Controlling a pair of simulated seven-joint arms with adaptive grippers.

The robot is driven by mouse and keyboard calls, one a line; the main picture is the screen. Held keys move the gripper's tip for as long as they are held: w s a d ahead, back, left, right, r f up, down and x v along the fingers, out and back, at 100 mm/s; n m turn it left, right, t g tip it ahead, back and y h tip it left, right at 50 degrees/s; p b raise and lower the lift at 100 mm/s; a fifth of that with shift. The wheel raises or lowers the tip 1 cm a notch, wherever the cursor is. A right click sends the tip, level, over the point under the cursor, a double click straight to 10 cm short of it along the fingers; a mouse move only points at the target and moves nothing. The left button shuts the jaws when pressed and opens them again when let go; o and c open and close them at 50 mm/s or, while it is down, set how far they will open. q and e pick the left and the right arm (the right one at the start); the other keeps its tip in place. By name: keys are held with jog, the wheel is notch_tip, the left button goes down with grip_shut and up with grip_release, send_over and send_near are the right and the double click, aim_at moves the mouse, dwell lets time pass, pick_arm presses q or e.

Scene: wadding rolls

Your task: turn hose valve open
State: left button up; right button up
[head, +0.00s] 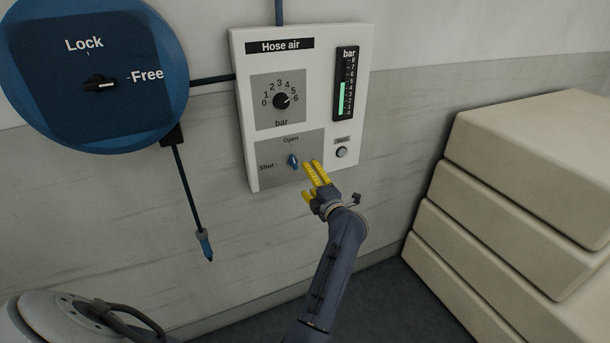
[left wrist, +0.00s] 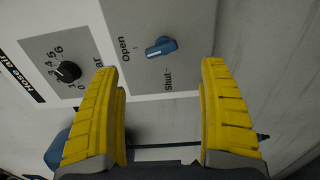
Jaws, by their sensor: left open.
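The blue hose valve knob (head: 292,161) sits on the lower grey plate of the white Hose air panel (head: 243,133), between the labels Open above and Shut at its left. In the left wrist view the knob (left wrist: 162,46) has a pale mark on its end nearer the Open label, and its long side runs roughly toward that label. My left gripper (head: 308,178) is open and empty just right of and below the knob. In the left wrist view its yellow fingers (left wrist: 159,75) stand apart, with the knob beyond and between them, not touched. My right gripper is not in view.
The panel also carries a black bar dial (head: 281,101), a green-lit gauge (head: 344,96) and a round button (head: 341,152). A blue Lock/Free reel (head: 60,125) with a hanging blue-tipped hose (head: 205,245) is at left. Stacked cream slabs (head: 520,185) stand at right.

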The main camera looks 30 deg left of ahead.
pick_arm(q)
jog(key=shift+s+d, duration=0.2)
jog(key=shift+d, duration=0.1)
